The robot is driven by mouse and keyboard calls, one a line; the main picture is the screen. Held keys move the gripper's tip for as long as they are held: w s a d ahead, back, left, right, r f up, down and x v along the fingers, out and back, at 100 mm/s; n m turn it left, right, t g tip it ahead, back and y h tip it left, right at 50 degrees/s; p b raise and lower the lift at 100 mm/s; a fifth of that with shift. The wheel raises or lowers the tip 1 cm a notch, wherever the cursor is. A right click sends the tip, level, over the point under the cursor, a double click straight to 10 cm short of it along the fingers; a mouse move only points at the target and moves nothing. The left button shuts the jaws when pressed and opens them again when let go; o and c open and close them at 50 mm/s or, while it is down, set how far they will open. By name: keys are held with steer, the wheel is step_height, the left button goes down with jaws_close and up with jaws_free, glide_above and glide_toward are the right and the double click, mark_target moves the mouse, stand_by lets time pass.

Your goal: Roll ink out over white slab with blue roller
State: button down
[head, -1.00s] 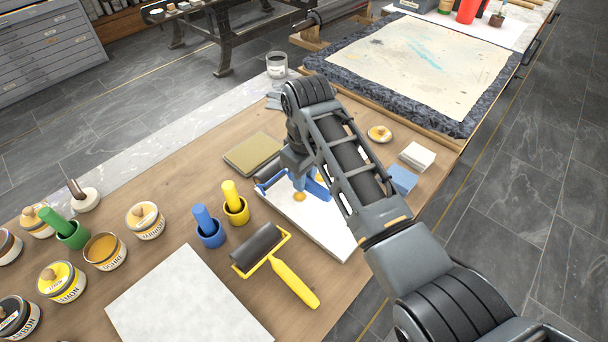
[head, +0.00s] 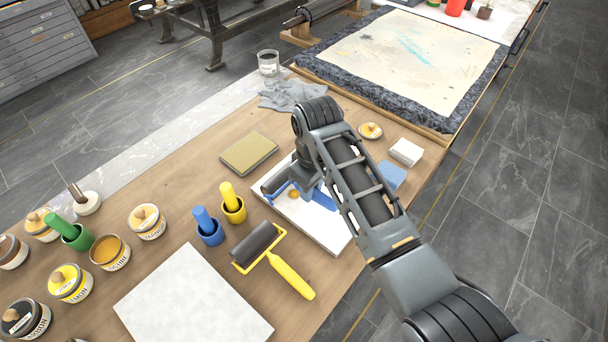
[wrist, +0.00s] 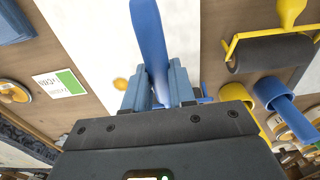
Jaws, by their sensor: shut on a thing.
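The white slab (head: 325,232) lies on the wooden bench, partly hidden under my arm. My gripper (wrist: 160,88) is shut on the handle of the blue roller (wrist: 148,35). In the head view the blue roller's dark drum (head: 274,181) is over the slab's far left part, beside the ochre ink (head: 293,194). I cannot tell whether the drum touches the slab. The ink is a small blob and also shows in the wrist view (wrist: 120,84).
A yellow roller (head: 285,272) lies left of the slab, near blue (head: 210,232) and yellow (head: 233,209) holders. An olive block (head: 248,153) lies beyond. A pale slab (head: 195,300) and several ink tins (head: 147,221) fill the left. A blue block (head: 391,175) is at right.

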steer(key=shift+s+d+f, duration=0.1)
steer(key=shift+d, duration=0.1)
steer(key=shift+s+d+f, duration=0.1)
steer(key=shift+s+d, duration=0.8)
steer(key=shift+d, duration=0.2)
steer(key=shift+s+d+r, duration=0.1)
steer(key=shift+s+d, duration=0.75)
steer(key=shift+d, duration=0.25)
steer(key=shift+s+d+f, duration=0.1)
steer(key=shift+s+d, duration=0.8)
steer(key=shift+d, duration=0.2)
steer(key=s+d, duration=0.6)
steer(key=d, duration=0.2)
steer(key=shift+s+d, duration=0.35)
steer(key=shift+s, duration=0.05)
